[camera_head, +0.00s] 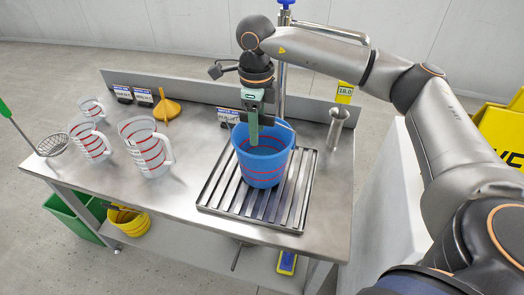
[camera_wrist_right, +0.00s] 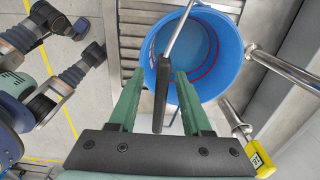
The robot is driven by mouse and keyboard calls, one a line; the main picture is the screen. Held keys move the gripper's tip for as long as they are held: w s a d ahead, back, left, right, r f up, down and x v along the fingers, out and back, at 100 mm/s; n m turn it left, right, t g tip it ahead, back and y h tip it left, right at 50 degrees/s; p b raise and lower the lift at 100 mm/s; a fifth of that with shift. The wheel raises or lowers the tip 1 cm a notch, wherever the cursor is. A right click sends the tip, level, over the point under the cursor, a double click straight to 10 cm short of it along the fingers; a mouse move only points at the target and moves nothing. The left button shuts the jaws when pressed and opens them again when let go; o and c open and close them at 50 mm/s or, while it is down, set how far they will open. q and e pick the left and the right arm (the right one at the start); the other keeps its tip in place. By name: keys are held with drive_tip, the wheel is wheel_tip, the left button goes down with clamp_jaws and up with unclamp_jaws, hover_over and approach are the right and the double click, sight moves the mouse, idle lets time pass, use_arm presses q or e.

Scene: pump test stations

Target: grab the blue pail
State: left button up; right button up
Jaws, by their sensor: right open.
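The blue pail (camera_head: 262,168) with red level lines stands upright on the slatted grate of the steel bench, and it also shows in the right wrist view (camera_wrist_right: 228,52). Its wire handle has a dark grip (camera_wrist_right: 161,98), which lies between the two green fingers of my right gripper (camera_wrist_right: 158,78) in the wrist view. In the head view my right gripper (camera_head: 252,138) points down at the pail's rim. It is open; whether a finger touches the pail or handle I cannot tell. My left gripper is not in view.
Several clear measuring jugs (camera_head: 146,148) and a yellow funnel (camera_head: 167,108) stand left on the bench. A steel cylinder (camera_head: 337,128) stands right of the grate (camera_head: 217,190). A tap post rises behind the pail. Below are a green crate (camera_head: 72,216) and yellow bucket (camera_head: 130,222).

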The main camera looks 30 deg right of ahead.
clamp_jaws()
drive_tip(key=shift+r, duration=0.1)
idle(1.2)
